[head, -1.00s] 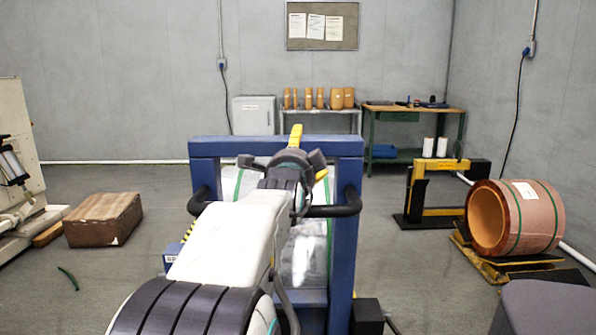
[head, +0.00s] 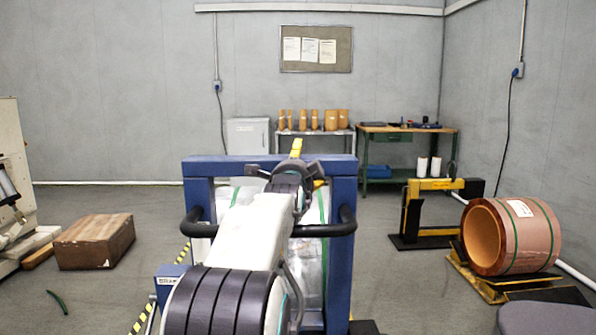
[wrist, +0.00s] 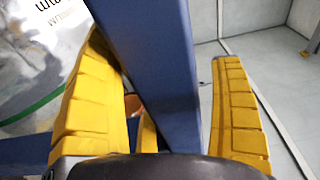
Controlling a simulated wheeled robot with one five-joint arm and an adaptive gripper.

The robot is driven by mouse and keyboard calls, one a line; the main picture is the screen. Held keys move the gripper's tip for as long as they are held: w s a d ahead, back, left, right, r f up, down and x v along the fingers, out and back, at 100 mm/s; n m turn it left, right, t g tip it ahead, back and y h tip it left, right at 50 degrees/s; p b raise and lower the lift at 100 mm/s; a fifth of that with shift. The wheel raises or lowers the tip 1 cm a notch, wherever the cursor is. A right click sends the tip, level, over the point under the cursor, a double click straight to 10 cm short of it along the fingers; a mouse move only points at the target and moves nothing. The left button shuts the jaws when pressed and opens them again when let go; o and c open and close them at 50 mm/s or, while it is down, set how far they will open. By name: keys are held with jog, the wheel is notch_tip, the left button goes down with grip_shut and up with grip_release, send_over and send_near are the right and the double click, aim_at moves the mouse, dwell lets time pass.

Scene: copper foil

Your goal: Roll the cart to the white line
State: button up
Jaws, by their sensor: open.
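The cart is a blue frame (head: 342,190) with black side handles, right in front of me in the head view. It carries a clear-wrapped load with green straps. My gripper (head: 307,166) is at the cart's top beam, right of its middle. In the wrist view my gripper (wrist: 160,50) is open. Its yellow fingers stand on either side of a blue cart bar (wrist: 160,70), and I cannot tell whether they touch it. A white line (head: 110,183) runs along the foot of the back wall; I cannot tell whether it is floor marking or trim. My arm hides the cart's middle.
A brown box (head: 95,241) lies on the floor at left, near a pale machine (head: 14,165). A copper foil roll (head: 512,237) rests on a yellow stand at right, near a yellow-black bracket (head: 432,205). A workbench (head: 410,133) stands at the back.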

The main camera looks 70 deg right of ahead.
jog(key=shift+c, duration=0.4)
jog(key=c, duration=1.3)
jog(key=shift+f, duration=0.15)
